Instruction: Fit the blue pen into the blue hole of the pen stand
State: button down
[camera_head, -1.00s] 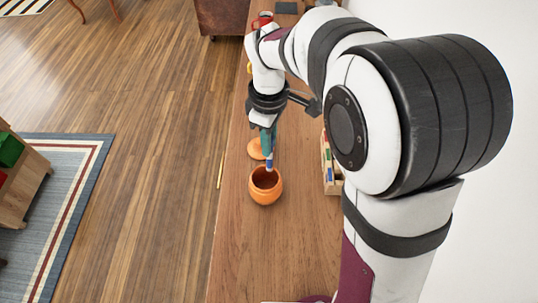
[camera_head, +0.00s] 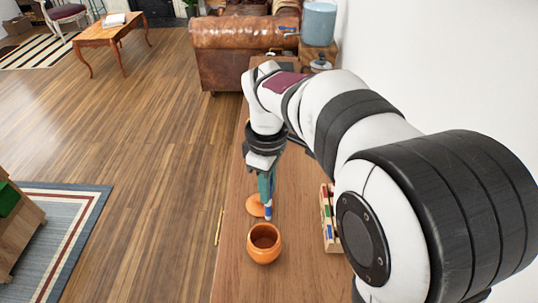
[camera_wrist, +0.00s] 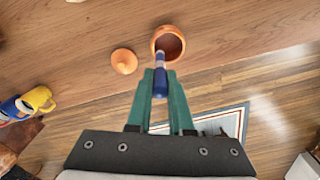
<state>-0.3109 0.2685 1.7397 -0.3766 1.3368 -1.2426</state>
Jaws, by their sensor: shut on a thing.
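My gripper (camera_head: 266,192) has teal fingers and is shut on the blue pen (camera_head: 267,211), which points downward just behind the orange pot. In the wrist view the blue pen (camera_wrist: 161,76) sticks out from between the fingertips, its far end overlapping the pot's rim in the picture. I cannot tell its exact height over the pot. The pen stand (camera_head: 329,218) looks to be the wooden rack with coloured parts on the right of the table, partly hidden by my arm. Its blue hole cannot be made out.
An open orange pot (camera_head: 264,248) stands in front of the pen, with its orange lid (camera_head: 255,207) lying behind it.

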jog(key=w+d+f, duration=0.1)
jog(key=d+f, duration=0.2)
jog(key=d, duration=1.4)
notch_tip(320, 180, down, 10)
jog(key=d, duration=0.1)
jog(key=shift+r, duration=0.15)
jog(key=shift+w, duration=0.1)
jog(key=c, duration=0.8)
grip_release()
